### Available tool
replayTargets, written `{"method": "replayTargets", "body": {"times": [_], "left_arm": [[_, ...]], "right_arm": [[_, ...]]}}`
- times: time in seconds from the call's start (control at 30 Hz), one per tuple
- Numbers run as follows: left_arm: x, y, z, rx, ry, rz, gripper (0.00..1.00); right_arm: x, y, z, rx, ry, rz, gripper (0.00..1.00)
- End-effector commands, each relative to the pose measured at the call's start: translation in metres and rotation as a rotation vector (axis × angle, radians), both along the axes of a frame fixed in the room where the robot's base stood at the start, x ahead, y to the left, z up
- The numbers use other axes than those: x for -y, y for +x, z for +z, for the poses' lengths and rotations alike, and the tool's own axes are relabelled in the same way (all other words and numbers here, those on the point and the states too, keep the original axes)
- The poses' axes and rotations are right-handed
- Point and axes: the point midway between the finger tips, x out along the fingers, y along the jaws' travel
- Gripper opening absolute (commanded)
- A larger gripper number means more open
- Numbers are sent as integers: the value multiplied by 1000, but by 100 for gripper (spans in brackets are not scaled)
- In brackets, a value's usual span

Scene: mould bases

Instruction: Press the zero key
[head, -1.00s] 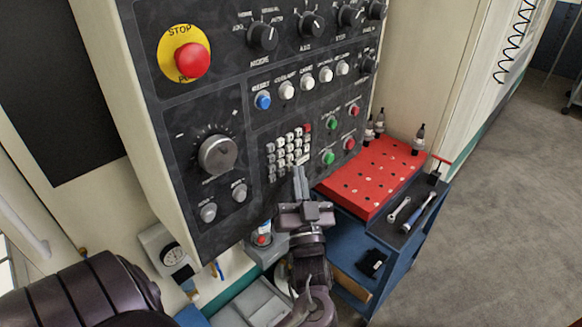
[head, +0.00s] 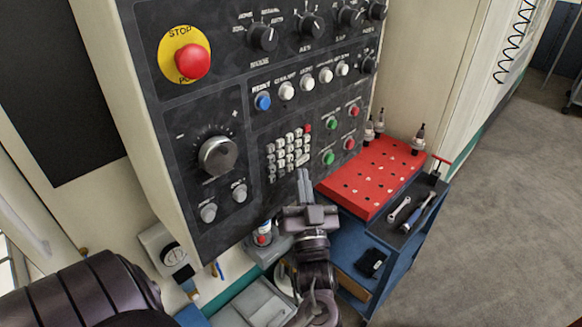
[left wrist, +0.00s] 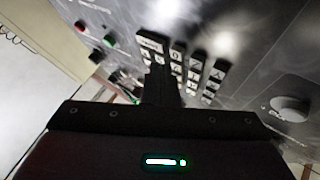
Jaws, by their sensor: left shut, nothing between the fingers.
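The keypad (head: 288,152) has several rows of pale keys and one red key, on the dark control panel. In the left wrist view, a key that seems to be marked 0 (left wrist: 178,50) sits beside a wider pale key (left wrist: 150,42); the print is blurred. My left gripper (head: 303,172) is shut and empty, its fingers pointing at the lower right corner of the keypad. In the left wrist view its fingertips (left wrist: 157,67) are just below the wide key and hide part of the keys behind. I cannot tell whether they touch. My right gripper is not in view.
Green and red buttons (head: 340,144) are right of the keypad, a large dial (head: 217,156) left. The red STOP button (head: 193,61) is at upper left. A red block with holes (head: 372,176) and tools stand on a blue cart (head: 408,262) at right.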

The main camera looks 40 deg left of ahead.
Motion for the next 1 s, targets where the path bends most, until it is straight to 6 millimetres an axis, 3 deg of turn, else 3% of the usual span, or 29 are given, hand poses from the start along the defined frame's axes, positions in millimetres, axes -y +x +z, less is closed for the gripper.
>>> {"method": "replayTargets", "body": {"times": [0.33, 0.8, 1.0], "left_arm": [[3, 0, 0, -1, -1, -1, 0], [45, -3, -1, -2, -2, 0, 0], [51, -4, 0, -1, 1, 0, 0]], "right_arm": [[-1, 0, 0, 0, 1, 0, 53], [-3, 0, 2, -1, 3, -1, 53], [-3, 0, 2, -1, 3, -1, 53]]}}
